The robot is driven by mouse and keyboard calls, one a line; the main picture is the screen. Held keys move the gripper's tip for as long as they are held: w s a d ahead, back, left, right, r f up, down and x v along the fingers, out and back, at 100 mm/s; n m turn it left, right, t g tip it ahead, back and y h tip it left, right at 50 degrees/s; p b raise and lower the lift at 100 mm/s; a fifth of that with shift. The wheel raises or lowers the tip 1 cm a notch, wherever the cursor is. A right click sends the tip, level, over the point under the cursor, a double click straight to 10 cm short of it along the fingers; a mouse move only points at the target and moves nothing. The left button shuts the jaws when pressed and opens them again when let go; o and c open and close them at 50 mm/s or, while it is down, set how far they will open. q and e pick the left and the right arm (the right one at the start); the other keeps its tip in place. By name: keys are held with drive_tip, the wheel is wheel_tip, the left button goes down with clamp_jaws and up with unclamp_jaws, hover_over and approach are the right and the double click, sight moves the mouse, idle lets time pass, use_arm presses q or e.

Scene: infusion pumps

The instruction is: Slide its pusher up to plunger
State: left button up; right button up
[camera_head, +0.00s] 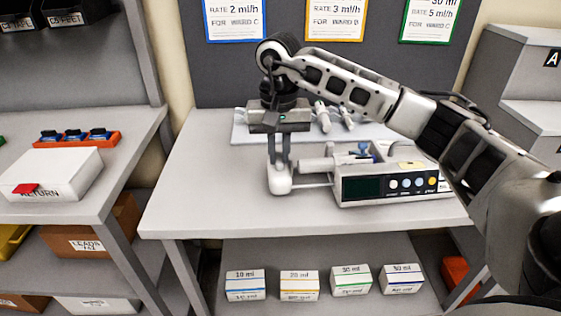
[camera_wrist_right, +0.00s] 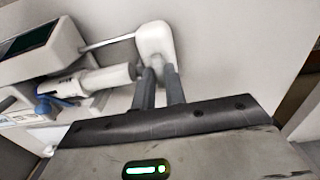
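The infusion pump (camera_head: 385,185) stands on the table with its dark screen and row of round buttons facing me. A syringe lies on it, and its white plunger (camera_head: 315,164) points left; it also shows in the right wrist view (camera_wrist_right: 108,78). The pump's white pusher (camera_head: 281,184) is at the left, on a thin rod from the pump; the wrist view shows it too (camera_wrist_right: 155,40). My right gripper (camera_head: 280,162) points down with its fingers closed on the pusher's upper part. The plunger's end is close beside the fingers; contact is unclear. My left gripper is out of view.
A pale tray (camera_head: 245,133) with syringes (camera_head: 323,118) lies behind the pump. Several labelled boxes (camera_head: 297,283) stand on the shelf below. A white return box (camera_head: 50,175) and an orange rack (camera_head: 76,139) are at left. The table's left front is clear.

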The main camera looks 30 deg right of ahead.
drive_tip(key=shift+s+d, duration=0.3)
drive_tip(key=shift+d, duration=0.15)
idle(0.7)
drive_tip(key=o, duration=0.6)
drive_tip(key=shift+c, duration=0.2)
wheel_tip(320, 180, up, 7)
drive_tip(key=p, duration=0.5)
